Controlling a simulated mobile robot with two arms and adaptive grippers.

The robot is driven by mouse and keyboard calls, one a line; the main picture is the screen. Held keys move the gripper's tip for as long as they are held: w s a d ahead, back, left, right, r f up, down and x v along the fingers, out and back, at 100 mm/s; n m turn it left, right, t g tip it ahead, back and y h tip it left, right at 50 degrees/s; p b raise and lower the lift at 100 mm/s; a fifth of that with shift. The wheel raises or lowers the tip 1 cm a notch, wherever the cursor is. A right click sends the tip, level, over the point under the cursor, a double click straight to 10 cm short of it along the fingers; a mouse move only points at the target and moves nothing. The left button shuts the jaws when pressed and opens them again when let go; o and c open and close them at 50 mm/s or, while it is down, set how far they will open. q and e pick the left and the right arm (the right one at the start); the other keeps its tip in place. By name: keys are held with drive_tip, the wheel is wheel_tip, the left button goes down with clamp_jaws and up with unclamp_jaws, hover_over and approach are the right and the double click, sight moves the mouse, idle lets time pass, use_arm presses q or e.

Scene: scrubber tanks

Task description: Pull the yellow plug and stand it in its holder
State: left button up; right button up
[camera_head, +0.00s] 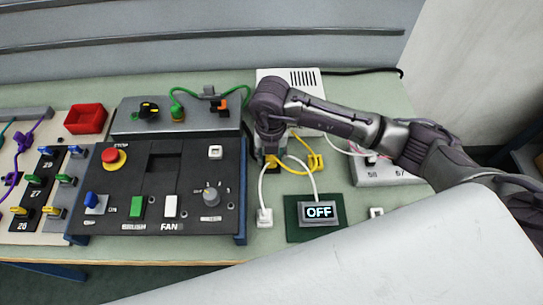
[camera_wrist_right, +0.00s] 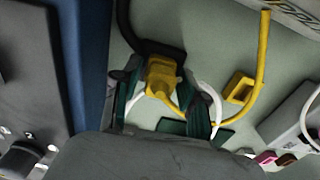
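The yellow plug (camera_wrist_right: 163,76) sits against a black socket piece (camera_wrist_right: 150,48) on the bench in the right wrist view. A yellow cable (camera_wrist_right: 258,65) loops from it to the right. My right gripper (camera_wrist_right: 163,88) points down over the plug, with one finger on each side of it. Whether both fingers press on it I cannot tell. In the head view my right gripper (camera_head: 270,157) hides most of the plug. A yellow open holder (camera_head: 316,162) stands just right of the gripper; it also shows in the wrist view (camera_wrist_right: 239,88). My left gripper is not in view.
A black control panel (camera_head: 160,190) lies left of the gripper. A display reading OFF (camera_head: 319,212) sits on a green plate in front. White cables run close by to a white plug (camera_head: 265,217). A pale multi-socket block (camera_head: 385,172) is at right, under my arm.

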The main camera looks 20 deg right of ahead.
clamp_jaws()
drive_tip(key=o, duration=0.9)
unclamp_jaws()
drive_tip(key=shift+o, duration=0.2)
wheel_tip(320, 180, up, 12)
